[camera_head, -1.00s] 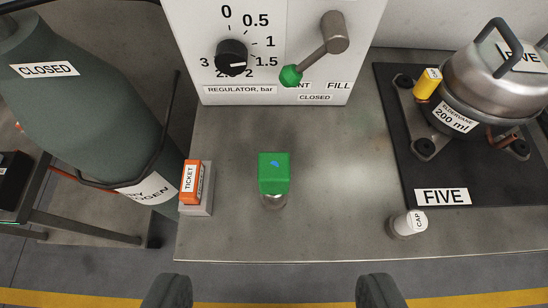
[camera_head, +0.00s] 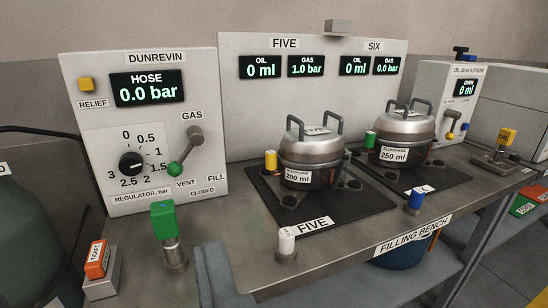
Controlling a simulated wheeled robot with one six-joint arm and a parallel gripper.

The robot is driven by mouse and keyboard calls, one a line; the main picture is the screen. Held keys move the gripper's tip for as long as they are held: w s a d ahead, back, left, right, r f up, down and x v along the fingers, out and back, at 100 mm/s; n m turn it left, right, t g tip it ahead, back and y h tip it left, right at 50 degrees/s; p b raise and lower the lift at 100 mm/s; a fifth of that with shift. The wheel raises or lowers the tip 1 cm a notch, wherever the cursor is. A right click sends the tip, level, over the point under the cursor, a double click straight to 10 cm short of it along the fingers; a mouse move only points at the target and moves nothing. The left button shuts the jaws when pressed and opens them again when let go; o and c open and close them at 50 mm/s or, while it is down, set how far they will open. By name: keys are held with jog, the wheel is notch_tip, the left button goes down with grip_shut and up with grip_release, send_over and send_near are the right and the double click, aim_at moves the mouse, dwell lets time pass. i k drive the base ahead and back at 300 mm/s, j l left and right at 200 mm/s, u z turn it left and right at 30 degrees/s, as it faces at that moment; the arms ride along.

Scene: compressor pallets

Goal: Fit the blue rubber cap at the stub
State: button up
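A small blue cap (camera_head: 415,200) stands near the bench's front edge, just in front of the right-hand compressor's black mat (camera_head: 425,178). The right-hand compressor (camera_head: 403,135), marked 250 ml, stands on that mat with a green cap (camera_head: 370,140) at its left. The left-hand compressor (camera_head: 311,160), marked 200 ml, has a yellow cap (camera_head: 270,160) at its left and stands on a mat marked FIVE. A white cap (camera_head: 286,241) stands in front of it. The stubs at the compressors' sides are too small to tell apart. My gripper's fingers are not clearly visible now.
A green-topped coupling (camera_head: 164,221) stands upright at the bench's left. An orange ticket block (camera_head: 97,258) is beside it. The gas panel (camera_head: 150,130) reads 0.0 bar. An oil unit (camera_head: 452,95) and a yellow-topped oil fixture (camera_head: 506,137) are at right.

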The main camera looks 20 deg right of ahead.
aim_at(417, 195)
jog(key=z, duration=1.3)
